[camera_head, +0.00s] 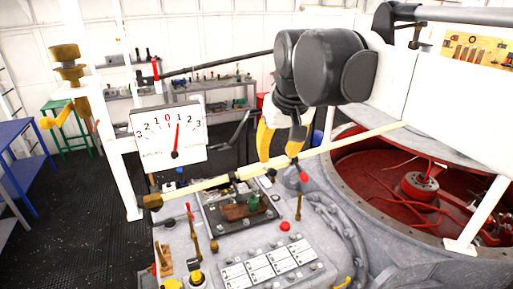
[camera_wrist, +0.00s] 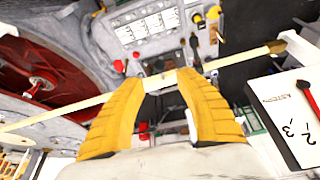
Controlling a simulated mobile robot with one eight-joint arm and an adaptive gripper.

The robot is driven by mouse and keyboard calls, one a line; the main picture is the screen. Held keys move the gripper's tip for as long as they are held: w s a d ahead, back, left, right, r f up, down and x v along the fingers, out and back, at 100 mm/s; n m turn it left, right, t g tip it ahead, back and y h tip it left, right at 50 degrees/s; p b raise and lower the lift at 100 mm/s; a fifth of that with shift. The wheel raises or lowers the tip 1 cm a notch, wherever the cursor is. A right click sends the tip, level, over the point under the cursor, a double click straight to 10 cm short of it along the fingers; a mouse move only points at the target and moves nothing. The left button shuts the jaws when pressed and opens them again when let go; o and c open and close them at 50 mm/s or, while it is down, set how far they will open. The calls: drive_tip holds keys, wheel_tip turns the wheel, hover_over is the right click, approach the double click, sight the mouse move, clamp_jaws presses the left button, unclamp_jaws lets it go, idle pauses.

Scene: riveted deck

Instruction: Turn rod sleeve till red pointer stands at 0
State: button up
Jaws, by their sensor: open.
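A white dial plate (camera_head: 142,147) stands left of centre in the head view, marked 3 to 0 to 3. Its red pointer (camera_head: 177,138) points up, leaning right of the 0, close to the 1 on the right. A long pale rod (camera_head: 345,143) crosses the panel at a slant, with a paler, thicker sleeve (camera_head: 250,171) near its middle. My gripper (camera_head: 280,158) is open with its yellow fingers down at the rod. In the wrist view the sleeve (camera_wrist: 160,81) shows between the fingertips (camera_wrist: 162,82). Whether the fingers touch it I cannot tell.
The control panel (camera_head: 235,262) below the rod carries levers, a red button (camera_head: 284,226) and switches. A round opening with a red interior (camera_head: 375,180) lies at right. A white post (camera_head: 124,160) stands left of the dial. Dark floor (camera_head: 75,215) is clear at left.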

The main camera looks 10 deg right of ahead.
sight(273, 169)
drive_tip(key=p+x, duration=0.1)
drive_tip(key=x, duration=0.7)
drive_tip(key=shift+w+f, duration=0.1)
drive_tip(key=shift+f, duration=0.15)
drive_tip(key=shift+c, duration=0.5)
clamp_jaws()
drive_tip(key=shift+r, duration=0.1)
